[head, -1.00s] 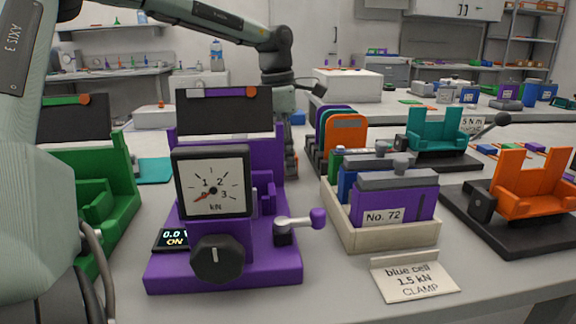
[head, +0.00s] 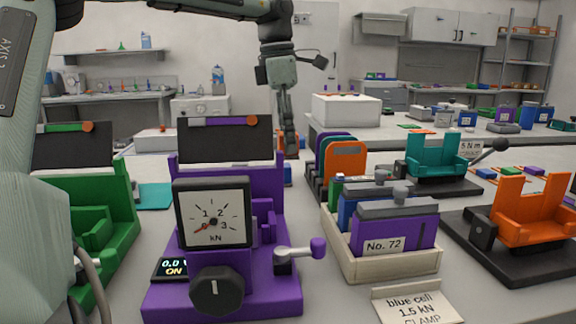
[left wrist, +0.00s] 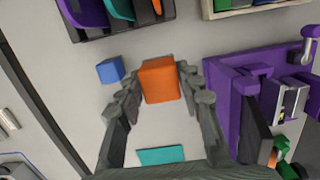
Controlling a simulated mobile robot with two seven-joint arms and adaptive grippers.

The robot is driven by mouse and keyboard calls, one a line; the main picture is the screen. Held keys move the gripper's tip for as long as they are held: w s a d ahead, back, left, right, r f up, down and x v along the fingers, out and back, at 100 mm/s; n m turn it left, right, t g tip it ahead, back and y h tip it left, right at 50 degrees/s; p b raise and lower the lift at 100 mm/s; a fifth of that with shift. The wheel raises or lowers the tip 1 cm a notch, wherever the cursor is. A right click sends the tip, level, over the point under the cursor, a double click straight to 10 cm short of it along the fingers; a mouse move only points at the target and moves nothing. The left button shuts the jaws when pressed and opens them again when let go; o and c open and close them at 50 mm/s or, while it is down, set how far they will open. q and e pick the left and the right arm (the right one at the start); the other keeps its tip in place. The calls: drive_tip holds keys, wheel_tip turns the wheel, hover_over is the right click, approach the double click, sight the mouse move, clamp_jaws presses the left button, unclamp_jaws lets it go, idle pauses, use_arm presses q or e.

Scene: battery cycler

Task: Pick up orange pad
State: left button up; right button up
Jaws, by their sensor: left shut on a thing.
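The orange pad (left wrist: 159,80) is a small block between the two fingers of my left gripper (left wrist: 157,86) in the left wrist view. The fingers are shut on its sides. In the head view my left gripper (head: 289,146) points down behind the purple press, with a little orange showing at its fingertips. It appears raised above the bench. My right gripper is not in view.
A blue block (left wrist: 110,70) and a teal pad (left wrist: 162,156) lie on the bench near the gripper. The purple press (head: 222,295) stands in front. A rack with an orange panel (head: 346,162) and a cell crate (head: 392,268) stand to the right.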

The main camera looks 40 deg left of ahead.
use_arm(q)
wheel_tip(320, 180, up, 18)
drive_tip(key=p, duration=0.2)
drive_tip(key=shift+f+p, duration=0.15)
drive_tip(key=shift+p, duration=0.25)
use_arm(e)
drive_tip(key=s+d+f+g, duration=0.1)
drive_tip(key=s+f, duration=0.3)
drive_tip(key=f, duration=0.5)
use_arm(q)
drive_tip(key=o, duration=0.6)
drive_tip(key=c, duration=0.4)
drive_tip(key=shift+c, duration=0.3)
